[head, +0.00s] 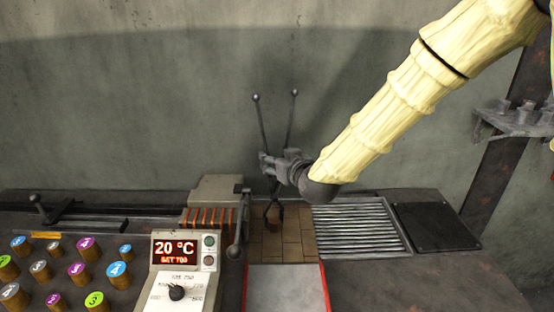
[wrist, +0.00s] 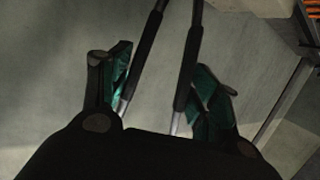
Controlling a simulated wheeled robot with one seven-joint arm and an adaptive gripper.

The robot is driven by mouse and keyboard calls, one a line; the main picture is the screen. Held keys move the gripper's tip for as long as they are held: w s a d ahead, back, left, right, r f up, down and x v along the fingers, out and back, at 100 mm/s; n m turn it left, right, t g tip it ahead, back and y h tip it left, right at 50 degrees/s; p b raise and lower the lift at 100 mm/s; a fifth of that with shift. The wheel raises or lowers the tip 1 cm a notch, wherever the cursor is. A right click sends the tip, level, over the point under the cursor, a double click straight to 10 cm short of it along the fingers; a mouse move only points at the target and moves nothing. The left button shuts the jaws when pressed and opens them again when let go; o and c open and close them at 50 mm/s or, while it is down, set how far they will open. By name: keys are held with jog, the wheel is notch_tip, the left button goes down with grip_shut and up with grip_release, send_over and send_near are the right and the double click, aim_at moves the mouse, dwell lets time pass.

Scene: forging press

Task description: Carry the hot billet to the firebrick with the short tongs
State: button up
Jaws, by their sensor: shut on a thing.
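My gripper (head: 272,166) is shut on the short tongs (head: 263,125), holding them upright with their two ball-ended handles up and their jaws down. In the wrist view, the dark tongs handles (wrist: 186,75) run between my gripper's green-padded fingers (wrist: 160,90). The tongs' jaws (head: 272,212) hang in front of the back wall, over the far end of a tan brick surface (head: 290,242), seemingly the firebrick. A small dark reddish patch shows beside the jaws; I cannot tell whether it is a billet or whether the tongs grip it. No glowing billet is visible.
A heater with copper-coloured coils (head: 207,217) stands left of the bricks, behind a control box (head: 183,270) reading 20 °C, set 700. Several colour-topped cylinders (head: 86,249) stand at left. A slatted metal grate (head: 358,232) and dark plate (head: 436,227) lie right. A red-edged pale tray (head: 286,290) is in front.

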jog(key=shift+w+f+b, duration=0.1)
jog(key=shift+f+b, duration=0.65)
jog(key=shift+f, duration=0.3)
grip_shut()
jog(key=shift+r, duration=0.1)
notch_tip(320, 180, up, 11)
jog(key=p, duration=0.6)
dwell(1.3)
